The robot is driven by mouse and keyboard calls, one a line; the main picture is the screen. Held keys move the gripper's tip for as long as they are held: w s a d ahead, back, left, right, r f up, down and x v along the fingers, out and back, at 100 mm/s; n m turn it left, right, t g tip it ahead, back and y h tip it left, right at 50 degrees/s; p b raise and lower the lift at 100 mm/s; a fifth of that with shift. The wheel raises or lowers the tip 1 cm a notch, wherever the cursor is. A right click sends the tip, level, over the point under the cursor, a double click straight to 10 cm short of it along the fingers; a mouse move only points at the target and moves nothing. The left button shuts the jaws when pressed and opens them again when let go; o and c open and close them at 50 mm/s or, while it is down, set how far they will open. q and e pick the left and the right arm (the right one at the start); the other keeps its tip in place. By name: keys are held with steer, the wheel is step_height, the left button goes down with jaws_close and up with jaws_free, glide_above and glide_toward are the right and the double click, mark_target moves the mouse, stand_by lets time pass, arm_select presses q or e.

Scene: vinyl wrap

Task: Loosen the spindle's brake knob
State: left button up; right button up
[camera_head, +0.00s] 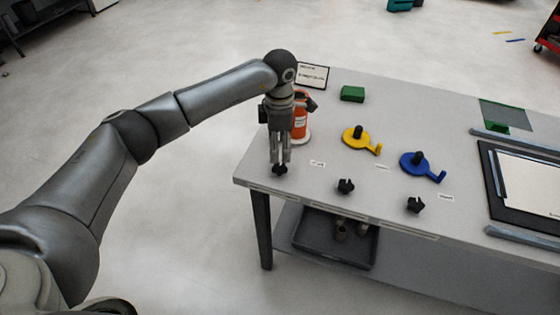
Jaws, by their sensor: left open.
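My left gripper (280,160) points straight down at the table's left front corner. It is open, with its fingers just above or around a black lobed brake knob (279,170); I cannot tell whether they touch it. Behind the gripper stands an orange-red roll with a white label (299,124), partly hidden by the gripper and wrist. A spindle under it is not visible. Two similar black knobs, a middle one (345,186) and a right one (414,204), sit along the front edge. My right gripper is not in view.
A green block (352,94) and a small sign (312,75) are behind. A framed panel (530,183) lies right.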

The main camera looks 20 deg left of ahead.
mark_target(280, 166)
arm_select(q)
step_height(280, 166, down, 7)
steer(key=shift+r+p, duration=0.1)
steer(key=shift+p, duration=0.75)
steer(key=shift+f, duration=0.5)
steer(key=shift+c, duration=0.3)
steer(key=c, duration=1)
